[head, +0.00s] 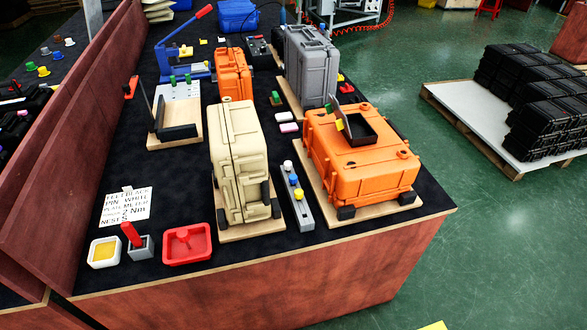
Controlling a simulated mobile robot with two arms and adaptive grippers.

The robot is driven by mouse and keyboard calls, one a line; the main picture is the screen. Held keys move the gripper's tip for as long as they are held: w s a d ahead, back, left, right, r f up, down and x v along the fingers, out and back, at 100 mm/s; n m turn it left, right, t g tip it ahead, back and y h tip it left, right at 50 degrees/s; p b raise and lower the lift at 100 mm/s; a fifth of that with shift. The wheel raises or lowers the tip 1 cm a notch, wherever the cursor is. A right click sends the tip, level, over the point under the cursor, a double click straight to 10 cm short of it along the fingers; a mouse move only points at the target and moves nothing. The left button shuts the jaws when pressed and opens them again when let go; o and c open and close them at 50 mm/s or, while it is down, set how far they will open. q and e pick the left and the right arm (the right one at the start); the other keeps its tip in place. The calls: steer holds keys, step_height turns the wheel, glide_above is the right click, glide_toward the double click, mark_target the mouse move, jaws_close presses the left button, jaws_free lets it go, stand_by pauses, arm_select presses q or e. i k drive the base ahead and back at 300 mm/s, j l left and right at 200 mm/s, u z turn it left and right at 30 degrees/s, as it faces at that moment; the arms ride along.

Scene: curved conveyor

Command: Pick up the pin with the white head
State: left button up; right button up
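The pin with the white head (288,166) stands at the far end of a narrow grey rack (303,214) on the dark table top. A pin with a blue head (293,179) and one with a yellow head (298,194) stand nearer in the same rack. Only the heads show clearly; how deep the pins sit is hidden. The rack lies between a beige case (232,150) and an orange case (360,172). Neither of my grippers is in view.
A handwritten card (126,207) names a white pin. A white tray (104,252), a grey holder with a red handle (140,246) and a red tray (187,243) stand at the front left. A grey case (310,65) stands behind. The cases flank the rack closely; its near end is clear.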

mark_target(288, 164)
steer(key=l+z, duration=0.45)
steer(key=l, duration=1.7)
